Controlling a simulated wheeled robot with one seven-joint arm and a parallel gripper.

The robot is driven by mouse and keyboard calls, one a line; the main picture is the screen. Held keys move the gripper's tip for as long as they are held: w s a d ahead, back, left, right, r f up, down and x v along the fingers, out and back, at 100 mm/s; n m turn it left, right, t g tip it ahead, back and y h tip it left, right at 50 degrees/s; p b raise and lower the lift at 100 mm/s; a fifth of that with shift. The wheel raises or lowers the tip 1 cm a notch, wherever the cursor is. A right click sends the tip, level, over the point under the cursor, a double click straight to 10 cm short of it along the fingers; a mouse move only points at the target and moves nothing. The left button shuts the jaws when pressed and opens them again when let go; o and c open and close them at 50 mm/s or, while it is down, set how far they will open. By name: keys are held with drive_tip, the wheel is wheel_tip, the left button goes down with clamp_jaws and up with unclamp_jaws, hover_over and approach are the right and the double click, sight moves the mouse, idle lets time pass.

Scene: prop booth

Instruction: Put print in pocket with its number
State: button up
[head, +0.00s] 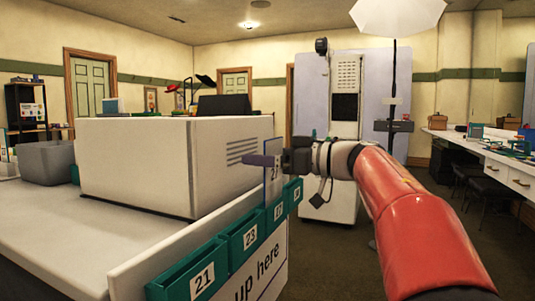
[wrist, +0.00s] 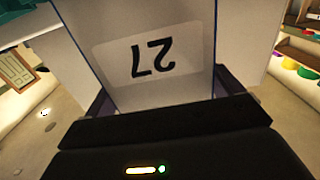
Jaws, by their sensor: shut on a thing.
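My gripper (head: 284,161) is shut on a pale print (head: 273,176). In the wrist view the print (wrist: 190,85) stands between the fingers (wrist: 158,105), and its white label reads 27, upside down there.
A large white printer-like box (head: 150,165) stands on the white counter (head: 70,235) beside the pockets. A grey bin (head: 45,162) is at the left. A tall booth machine (head: 345,125) stands behind my gripper. A side desk (head: 480,152) is at the right, with open floor before it.

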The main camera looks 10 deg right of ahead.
sight(275, 172)
drive_tip(key=shift+f+b, duration=0.6)
drive_tip(key=shift+f, duration=1)
drive_tip(key=shift+f, duration=0.15)
drive_tip(key=o, duration=0.7)
drive_tip(key=p+v, duration=0.1)
drive_tip(key=v, duration=0.7)
drive_tip(key=shift+a, duration=0.1)
